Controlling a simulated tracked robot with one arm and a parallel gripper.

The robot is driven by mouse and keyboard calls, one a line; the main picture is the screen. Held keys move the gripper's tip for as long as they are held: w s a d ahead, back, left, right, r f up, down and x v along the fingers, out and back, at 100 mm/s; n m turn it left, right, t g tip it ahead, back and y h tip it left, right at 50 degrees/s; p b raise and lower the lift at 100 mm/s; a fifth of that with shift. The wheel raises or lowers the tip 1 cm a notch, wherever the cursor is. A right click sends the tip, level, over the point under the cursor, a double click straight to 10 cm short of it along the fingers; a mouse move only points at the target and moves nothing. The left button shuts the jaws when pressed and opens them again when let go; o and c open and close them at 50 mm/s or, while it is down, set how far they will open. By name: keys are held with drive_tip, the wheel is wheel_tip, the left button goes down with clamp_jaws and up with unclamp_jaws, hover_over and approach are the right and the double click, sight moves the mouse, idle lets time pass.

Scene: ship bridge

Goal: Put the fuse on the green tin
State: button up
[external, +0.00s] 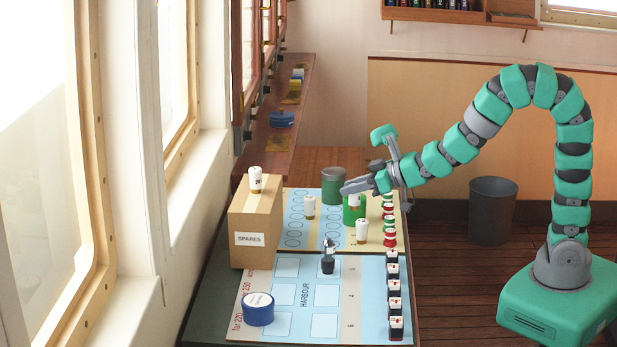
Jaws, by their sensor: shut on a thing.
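A white fuse (354,201) with a brownish lower end shows just below the jaws of my gripper (356,187), which are shut on it. The fuse is upright and in line with the bright green tin (347,215), at the height of its top. I cannot tell whether it touches the tin. Other white fuses stand on the cardboard SPARES box (250,222), on the blue sheet (309,206) and in front of the green tin (362,231).
A darker green tin (334,186) stands behind the bright one. Red, green and white pieces (389,226) and several black-and-white blocks (395,307) line the right edge. A blue round tin (258,311) and a dark small object (328,261) stand on the harbour sheet (290,318).

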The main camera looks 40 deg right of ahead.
drive_tip(key=w+d+r+m+t+h+p, duration=0.1)
drive_tip(key=w+d+r+m+h+p, duration=0.2)
drive_tip(key=d, duration=0.6)
drive_tip(key=w+d+r+m+t+h+p, duration=0.1)
drive_tip(key=w+d+r+p, duration=0.1)
drive_tip(key=w+d, duration=0.5)
drive_tip(key=p, duration=0.2)
hover_over(333, 171)
wheel_tip(333, 171, down, 2)
drive_tip(key=shift+w+d+f+h, duration=0.1)
drive_tip(key=shift+h, duration=0.2)
drive_tip(key=shift+f, duration=1.7)
drive_tip(key=o, duration=1)
drive_tip(key=shift+f, duration=0.1)
drive_tip(key=shift+c, duration=0.2)
drive_tip(key=shift+p, duration=0.3)
drive_tip(key=b+v, duration=0.1)
drive_tip(key=v, duration=1.1)
drive_tip(key=shift+r, duration=0.25)
